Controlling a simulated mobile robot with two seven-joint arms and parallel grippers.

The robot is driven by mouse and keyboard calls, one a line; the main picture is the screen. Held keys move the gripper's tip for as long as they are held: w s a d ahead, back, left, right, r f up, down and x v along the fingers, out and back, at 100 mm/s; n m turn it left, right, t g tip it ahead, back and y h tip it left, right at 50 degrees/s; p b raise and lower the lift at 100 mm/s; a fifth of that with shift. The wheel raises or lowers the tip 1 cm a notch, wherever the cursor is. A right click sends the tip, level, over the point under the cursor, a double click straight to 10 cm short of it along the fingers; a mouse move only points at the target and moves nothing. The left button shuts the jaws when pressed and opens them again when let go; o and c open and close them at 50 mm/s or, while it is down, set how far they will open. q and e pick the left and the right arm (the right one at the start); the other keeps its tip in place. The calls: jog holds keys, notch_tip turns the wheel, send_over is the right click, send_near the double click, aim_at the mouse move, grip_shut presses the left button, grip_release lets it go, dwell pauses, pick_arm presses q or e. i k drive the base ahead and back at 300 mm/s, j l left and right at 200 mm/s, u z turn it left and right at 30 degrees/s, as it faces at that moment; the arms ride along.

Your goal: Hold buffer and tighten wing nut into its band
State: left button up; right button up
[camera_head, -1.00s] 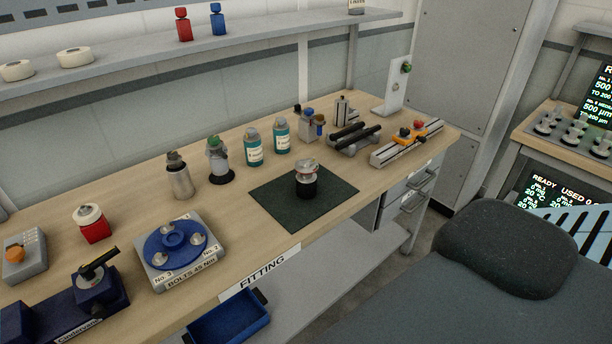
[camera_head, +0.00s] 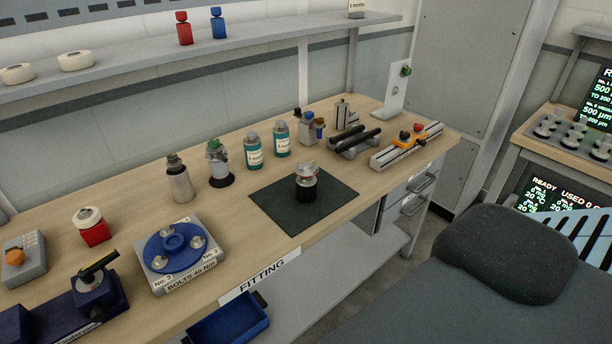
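Neither of my grippers shows in the head view.
Left of the mat stand a silver bottle (camera_head: 180,180), a green-topped canister (camera_head: 218,165) and a blue bolt fixture (camera_head: 176,248). Teal bottles (camera_head: 253,152) and a black-bar cradle (camera_head: 354,141) stand behind it. A slide rail (camera_head: 405,147) lies at right.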

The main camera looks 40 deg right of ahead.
aim_at(305, 166)
jog(key=l+u, duration=0.1)
jog(key=l, duration=0.4)
jog(key=l+u, duration=0.1)
jog(key=l, duration=0.4)
jog(key=l+u, duration=0.15)
jog(key=l, duration=0.3)
jog(key=k+l+u, duration=0.1)
jog(key=l, duration=0.4)
jog(key=k+l+u, duration=0.1)
jog(key=l, duration=0.4)
jog(key=l+u, duration=0.1)
jog(key=l, duration=0.35)
jog(key=k+l+u, duration=0.1)
jog(key=l, duration=0.35)
jog(key=k, duration=0.1)
